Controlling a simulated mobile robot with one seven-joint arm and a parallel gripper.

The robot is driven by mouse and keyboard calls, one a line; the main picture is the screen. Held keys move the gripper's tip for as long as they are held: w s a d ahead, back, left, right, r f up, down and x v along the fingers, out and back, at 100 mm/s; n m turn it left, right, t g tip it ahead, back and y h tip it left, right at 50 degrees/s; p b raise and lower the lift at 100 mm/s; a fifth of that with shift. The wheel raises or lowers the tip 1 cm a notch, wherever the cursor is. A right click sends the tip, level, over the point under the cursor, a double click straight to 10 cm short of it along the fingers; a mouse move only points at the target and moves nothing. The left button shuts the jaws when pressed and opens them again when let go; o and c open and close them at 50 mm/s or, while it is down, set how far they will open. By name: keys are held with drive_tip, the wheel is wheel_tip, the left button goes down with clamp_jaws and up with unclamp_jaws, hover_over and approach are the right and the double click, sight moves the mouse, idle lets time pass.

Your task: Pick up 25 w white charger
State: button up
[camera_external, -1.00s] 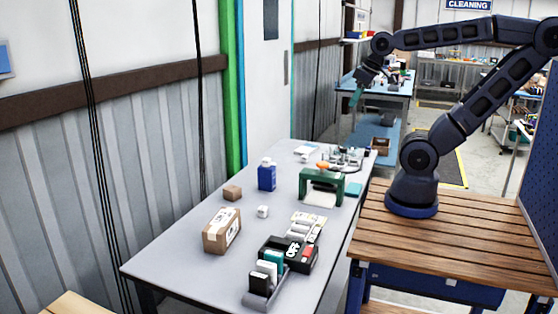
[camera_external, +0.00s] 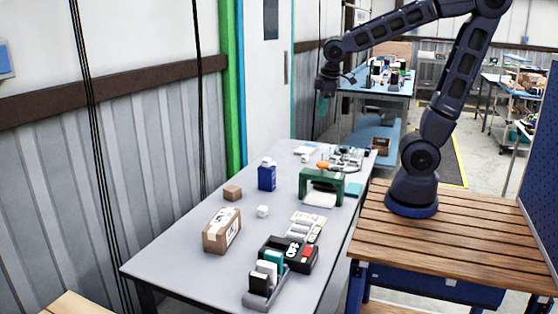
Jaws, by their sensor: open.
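A small white cube-like object (camera_external: 263,211), which looks like the white charger, sits on the grey table (camera_external: 185,262) near its middle. It stands apart from its neighbours, between a cardboard carton and a green frame. My gripper (camera_external: 322,105) is high above the far end of the table, well away from the white object. It points downward and holds nothing that I can see. Its fingers are small and dark in this view, with a teal tint at the tips.
A green frame (camera_external: 322,184) is at the right. A black tray (camera_external: 289,254) and an upright holder (camera_external: 262,288) are in front.

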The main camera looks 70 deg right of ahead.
drive_tip(key=w+a+f+n+g+h, duration=0.1)
drive_tip(key=w+a+f+n, duration=0.3)
drive_tip(key=w+f, duration=0.3)
drive_tip(key=n+g+h, duration=0.2)
drive_tip(key=n, duration=0.7)
approach(263, 207)
drive_tip(key=a, duration=0.1)
drive_tip(key=shift+d+x, duration=0.2)
drive_tip(key=shift+x, duration=5.05)
drive_tip(key=shift+r, duration=0.15)
drive_tip(key=c, duration=1.1)
